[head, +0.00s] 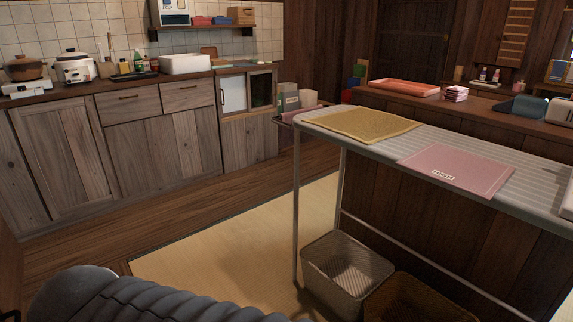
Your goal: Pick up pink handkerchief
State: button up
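A pink handkerchief (457,172) lies flat and spread out on a narrow light-grey ribbed table (358,149) with thin metal legs. It has a small white label with dark lettering near its front left edge. Its front edge lies close to the table's front edge. Nothing covers it. My gripper is not visible in the head view.
A mustard cloth (362,124) lies left of the handkerchief. A wire basket (347,270) and a brown basket (412,300) stand under the table. A dark grey ribbed object (130,298) fills the lower left. Tatami floor (225,258) is clear left of the table.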

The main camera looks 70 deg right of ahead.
aim_at(479, 177)
jog(key=z, duration=0.8)
jog(key=k, duration=0.75)
jog(key=z, duration=0.95)
